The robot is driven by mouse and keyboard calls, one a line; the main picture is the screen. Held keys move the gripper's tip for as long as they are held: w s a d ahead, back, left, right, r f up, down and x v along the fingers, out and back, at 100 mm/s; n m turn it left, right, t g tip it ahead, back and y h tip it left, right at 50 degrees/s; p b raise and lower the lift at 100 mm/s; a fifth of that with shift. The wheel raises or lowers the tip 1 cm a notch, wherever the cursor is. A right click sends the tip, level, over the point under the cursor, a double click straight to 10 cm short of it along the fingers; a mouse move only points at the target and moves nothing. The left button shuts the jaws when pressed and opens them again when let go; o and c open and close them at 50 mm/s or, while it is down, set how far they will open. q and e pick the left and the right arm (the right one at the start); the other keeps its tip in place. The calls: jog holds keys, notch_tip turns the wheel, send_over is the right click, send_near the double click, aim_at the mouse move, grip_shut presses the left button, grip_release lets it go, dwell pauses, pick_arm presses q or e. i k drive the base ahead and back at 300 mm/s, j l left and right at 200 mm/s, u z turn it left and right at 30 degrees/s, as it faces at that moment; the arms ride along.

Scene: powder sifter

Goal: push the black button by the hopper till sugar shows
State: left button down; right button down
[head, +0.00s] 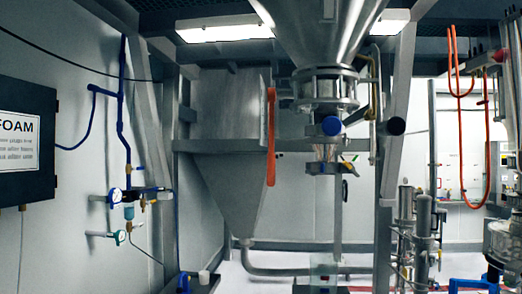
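The steel hopper (320,28) hangs at the top centre and narrows down to a clamped valve section (327,88). A black round knob-like piece (395,126), which looks like the black button, sits just right of the hopper's outlet by a grey slanted post. A blue round cap (331,126) faces me at the front of the outlet. Thin pale-brown streaks (326,152) show under the outlet; I cannot tell whether they are sugar or part of the fitting. Neither of my grippers shows in this view.
An orange-red bar (270,137) hangs left of the hopper, before a large grey bin (232,150). Blue pipes with gauges (128,195) and a black FOAM box (25,140) are on the left wall. Steel cylinders (423,215) stand at lower right. A clear container (323,270) stands low at centre.

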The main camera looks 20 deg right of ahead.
aim_at(396, 125)
jog(key=z, duration=1.45)
